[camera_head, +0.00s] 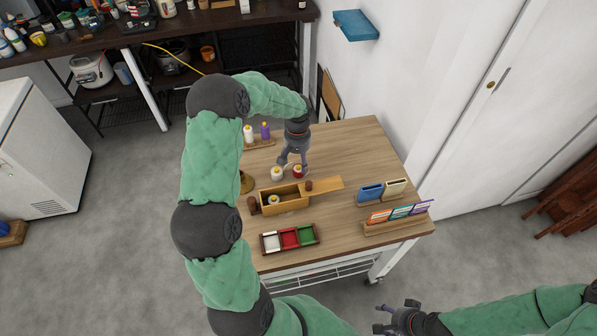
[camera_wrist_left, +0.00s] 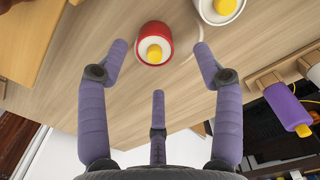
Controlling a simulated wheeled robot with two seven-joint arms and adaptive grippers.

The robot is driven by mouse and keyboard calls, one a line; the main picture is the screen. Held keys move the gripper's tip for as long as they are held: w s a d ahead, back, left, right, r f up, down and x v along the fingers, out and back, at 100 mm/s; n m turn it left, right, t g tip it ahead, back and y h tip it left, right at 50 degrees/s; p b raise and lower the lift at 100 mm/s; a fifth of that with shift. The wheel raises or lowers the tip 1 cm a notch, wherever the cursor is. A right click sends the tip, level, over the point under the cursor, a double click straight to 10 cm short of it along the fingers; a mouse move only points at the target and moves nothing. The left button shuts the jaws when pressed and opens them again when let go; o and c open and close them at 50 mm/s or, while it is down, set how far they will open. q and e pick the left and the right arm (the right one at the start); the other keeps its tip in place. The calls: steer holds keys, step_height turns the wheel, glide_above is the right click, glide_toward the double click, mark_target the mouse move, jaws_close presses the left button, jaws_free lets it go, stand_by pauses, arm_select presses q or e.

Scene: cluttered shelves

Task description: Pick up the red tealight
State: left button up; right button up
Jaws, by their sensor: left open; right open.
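The red tealight (camera_head: 298,172) stands on the wooden table, a red cup with a yellow top. It also shows in the left wrist view (camera_wrist_left: 148,34) near the top middle. My left gripper (camera_head: 291,162) is open above and just behind it. In the wrist view its spread purple fingers (camera_wrist_left: 159,62) lie on either side of the tealight's near side, with nothing between them clearly touched. My right gripper (camera_head: 383,318) is open and empty at the bottom, off the table's front.
A white tealight (camera_head: 277,175) stands close left of the red one. A wooden box (camera_head: 285,205) with a slid lid lies in front. A three-part tray (camera_head: 289,250) and card holders (camera_head: 395,226) are nearer.

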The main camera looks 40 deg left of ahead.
mark_target(298, 166)
arm_select(q)
steer(key=f, duration=0.3)
steer(key=f+b, duration=0.1)
steer(key=shift+s+d+f, duration=0.15)
steer(key=shift+d+f, duration=0.15)
steer(key=shift+f, duration=0.1)
steer(key=shift+r, duration=0.1)
steer(key=c, duration=1.2)
